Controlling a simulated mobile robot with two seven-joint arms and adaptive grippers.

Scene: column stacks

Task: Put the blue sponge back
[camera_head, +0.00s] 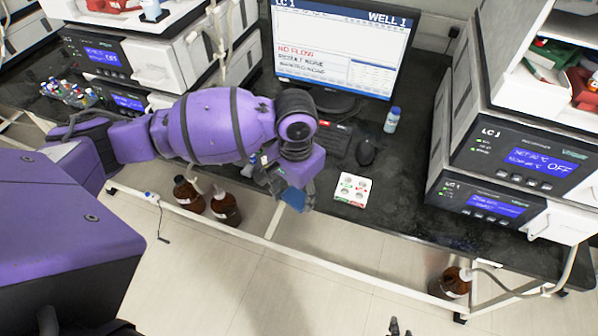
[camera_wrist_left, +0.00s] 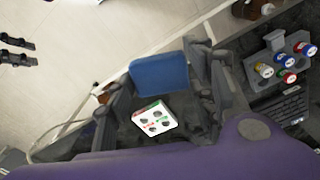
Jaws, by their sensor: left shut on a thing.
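The blue sponge (camera_head: 293,198) is held in my left gripper (camera_head: 285,188), past the front edge of the dark bench, partly hidden by the fingers. In the left wrist view the sponge (camera_wrist_left: 160,75) sits between the two fingers of my left gripper (camera_wrist_left: 160,82), which are shut on it. My right gripper (camera_head: 399,328) shows only slightly at the bottom edge of the head view. In the left wrist view my right gripper (camera_wrist_left: 17,51) has its two fingers apart, with nothing between them.
A white block with dark round spots (camera_head: 352,190) lies on the bench near its front edge. Beyond are a mouse (camera_head: 366,153), a small bottle (camera_head: 392,120) and a monitor (camera_head: 340,45). A grey rack of capped vials (camera_wrist_left: 278,72) shows. Brown bottles (camera_head: 226,208) stand below.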

